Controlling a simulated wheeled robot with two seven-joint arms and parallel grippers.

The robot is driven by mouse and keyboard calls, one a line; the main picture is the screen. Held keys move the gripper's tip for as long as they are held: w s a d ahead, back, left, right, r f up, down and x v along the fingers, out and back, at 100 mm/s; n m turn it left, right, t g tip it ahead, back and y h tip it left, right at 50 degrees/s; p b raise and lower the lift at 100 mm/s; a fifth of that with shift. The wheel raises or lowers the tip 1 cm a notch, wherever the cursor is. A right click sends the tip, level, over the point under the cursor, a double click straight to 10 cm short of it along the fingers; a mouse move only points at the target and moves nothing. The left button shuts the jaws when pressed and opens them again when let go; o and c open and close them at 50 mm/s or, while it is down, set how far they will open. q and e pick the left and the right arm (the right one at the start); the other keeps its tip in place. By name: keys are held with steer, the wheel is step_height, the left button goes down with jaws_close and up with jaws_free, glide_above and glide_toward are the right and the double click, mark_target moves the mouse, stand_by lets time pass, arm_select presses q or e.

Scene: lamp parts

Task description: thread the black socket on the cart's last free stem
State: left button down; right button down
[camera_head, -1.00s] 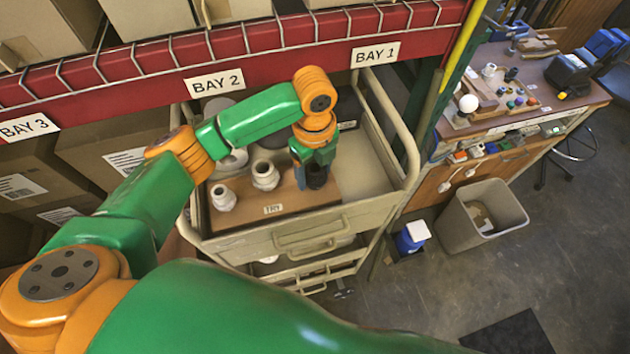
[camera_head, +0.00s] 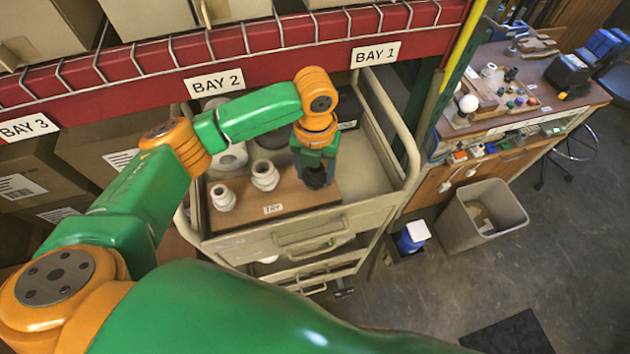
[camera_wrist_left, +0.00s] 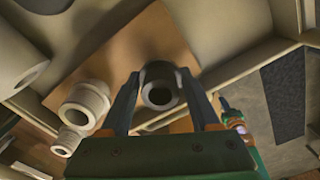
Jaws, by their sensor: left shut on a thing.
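The black socket (camera_head: 314,179) is between the fingers of my left gripper (camera_head: 315,172), at the right part of a brown board on the cart. In the left wrist view the socket (camera_wrist_left: 160,91) shows its round open end between the two fingertips of the gripper (camera_wrist_left: 160,88), which touch its sides. A stem under the socket is hidden, and I cannot tell whether the socket is on one. Two white sockets stand on the board (camera_head: 315,198) to the left: one larger (camera_head: 265,175) and one smaller (camera_head: 223,198). My right gripper is not in view.
The cart (camera_head: 375,212) has raised walls around the board. Large pale round parts (camera_head: 230,158) lie behind the white sockets. The red shelf beam (camera_head: 270,38) runs close behind my arm. A grey bin (camera_head: 482,215) and a workbench (camera_head: 560,105) stand to the right.

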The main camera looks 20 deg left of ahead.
arm_select(q)
steer(key=m, duration=0.3)
steer(key=shift+m, duration=0.3)
steer(key=c, duration=0.6)
jaws_free()
steer(key=shift+m, duration=0.8)
steer(key=o, duration=0.6)
steer(key=shift+c, duration=0.2)
